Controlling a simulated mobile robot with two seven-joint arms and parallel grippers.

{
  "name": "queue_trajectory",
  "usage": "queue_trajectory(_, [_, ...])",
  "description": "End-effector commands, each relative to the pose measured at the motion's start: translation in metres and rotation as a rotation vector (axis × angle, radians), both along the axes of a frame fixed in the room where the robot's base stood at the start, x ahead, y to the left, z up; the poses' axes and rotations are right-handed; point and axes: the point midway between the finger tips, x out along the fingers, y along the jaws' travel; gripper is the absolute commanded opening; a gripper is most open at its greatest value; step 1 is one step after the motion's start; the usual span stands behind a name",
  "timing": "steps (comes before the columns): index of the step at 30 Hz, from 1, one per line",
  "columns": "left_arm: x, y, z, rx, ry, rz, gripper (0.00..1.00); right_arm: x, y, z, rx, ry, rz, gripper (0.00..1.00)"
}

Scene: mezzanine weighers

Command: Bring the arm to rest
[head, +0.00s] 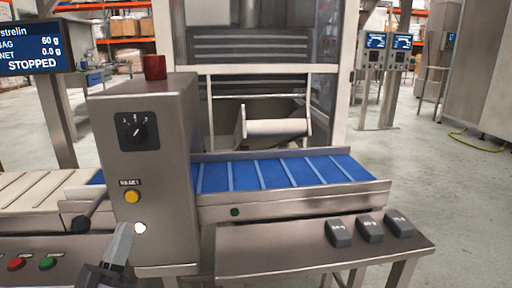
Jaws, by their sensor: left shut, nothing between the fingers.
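My left gripper (118,250) shows at the lower left of the head view, in front of the grey control box (155,190). It is shut, with nothing in its fingers. Its tip is just below and left of a lit white button (140,228) on the box; I cannot tell whether they touch. Above that button are a yellow reset button (132,196) and a black rotary knob (138,130). My right gripper is not in view.
A blue cleated belt (270,174) runs right from the box. A steel shelf (290,252) below it holds several dark weights (369,228). A screen (35,48) at upper left reads STOPPED. Red (16,264) and green (48,263) buttons sit at lower left. Open floor lies right.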

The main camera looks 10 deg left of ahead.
Motion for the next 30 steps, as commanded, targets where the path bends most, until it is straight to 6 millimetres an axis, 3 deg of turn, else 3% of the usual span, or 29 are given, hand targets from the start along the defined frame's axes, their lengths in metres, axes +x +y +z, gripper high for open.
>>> queue_trajectory(4, [-0.008, -0.037, -0.061, 0.098, 0.252, -0.033, 0.0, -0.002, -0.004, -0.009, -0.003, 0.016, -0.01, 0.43])
queue_trajectory(8, [-0.032, -0.072, -0.126, 0.224, 0.526, -0.068, 0.0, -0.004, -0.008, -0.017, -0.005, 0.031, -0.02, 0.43])
queue_trajectory(12, [-0.071, -0.099, -0.189, 0.353, 0.799, -0.103, 0.0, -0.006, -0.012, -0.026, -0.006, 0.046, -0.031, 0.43])
queue_trajectory(18, [-0.141, -0.12, -0.254, 0.518, 1.144, -0.15, 0.0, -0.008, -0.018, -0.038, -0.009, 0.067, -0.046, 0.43])
queue_trajectory(21, [-0.142, -0.116, -0.228, 0.53, 1.16, -0.141, 0.0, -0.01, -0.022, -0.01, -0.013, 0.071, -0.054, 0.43])
queue_trajectory(30, [-0.149, -0.104, -0.175, 0.528, 1.189, -0.118, 0.0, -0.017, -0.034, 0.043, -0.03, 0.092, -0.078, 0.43])
